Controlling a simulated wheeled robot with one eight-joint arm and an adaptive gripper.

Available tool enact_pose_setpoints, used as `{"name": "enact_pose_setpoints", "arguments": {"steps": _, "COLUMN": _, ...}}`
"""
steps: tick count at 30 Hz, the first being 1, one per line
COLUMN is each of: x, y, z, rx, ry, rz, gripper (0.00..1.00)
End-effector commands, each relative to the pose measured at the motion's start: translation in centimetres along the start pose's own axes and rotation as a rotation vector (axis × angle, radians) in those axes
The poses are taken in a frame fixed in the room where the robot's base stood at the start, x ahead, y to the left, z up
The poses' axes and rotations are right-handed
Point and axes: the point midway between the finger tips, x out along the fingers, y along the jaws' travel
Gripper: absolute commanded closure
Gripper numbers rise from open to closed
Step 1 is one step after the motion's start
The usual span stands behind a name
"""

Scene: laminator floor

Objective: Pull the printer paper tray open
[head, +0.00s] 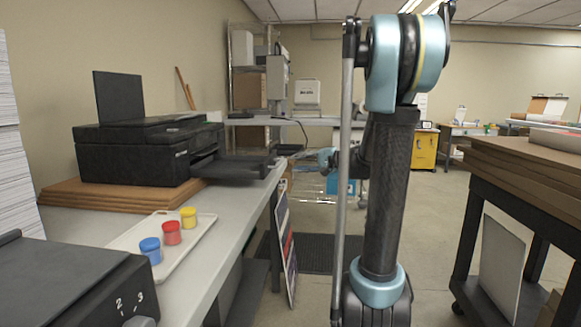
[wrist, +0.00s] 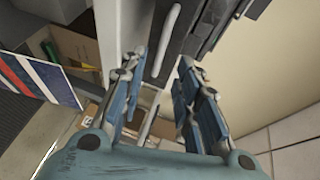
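The black printer (head: 140,150) stands on the left counter on brown boards, its lid panel upright. A dark flat tray (head: 238,166) sticks out from its front toward the counter's edge. In the wrist view, the dark printer parts (wrist: 215,28) fill the top, with a pale bar (wrist: 166,42) along them. My gripper (wrist: 158,92) is open, with its fingers to either side of a gap. Nothing is clearly held; a second pale strip shows low between the fingers. In the head view my gripper is partly hidden behind my arm, right of the tray.
On the counter (head: 215,228), a white tray (head: 128,238) holds blue, red and yellow jars. A dark machine with a numbered dial (head: 75,285) is at the near left. A dark cart (head: 480,170) stacked with boards stands right.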

Motion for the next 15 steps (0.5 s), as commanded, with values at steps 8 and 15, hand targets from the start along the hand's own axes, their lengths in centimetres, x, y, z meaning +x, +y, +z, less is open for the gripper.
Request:
{"name": "enact_pose_setpoints", "arguments": {"steps": 8, "x": -2.8, "y": 0.0, "z": -0.1, "rx": 0.0, "ry": 0.002, "rz": 0.001, "gripper": 0.7}}
{"name": "enact_pose_setpoints", "arguments": {"steps": 15, "x": -3.3, "y": 0.0, "z": -0.1, "rx": 0.0, "ry": 0.001, "rz": 0.0, "gripper": 0.7}}
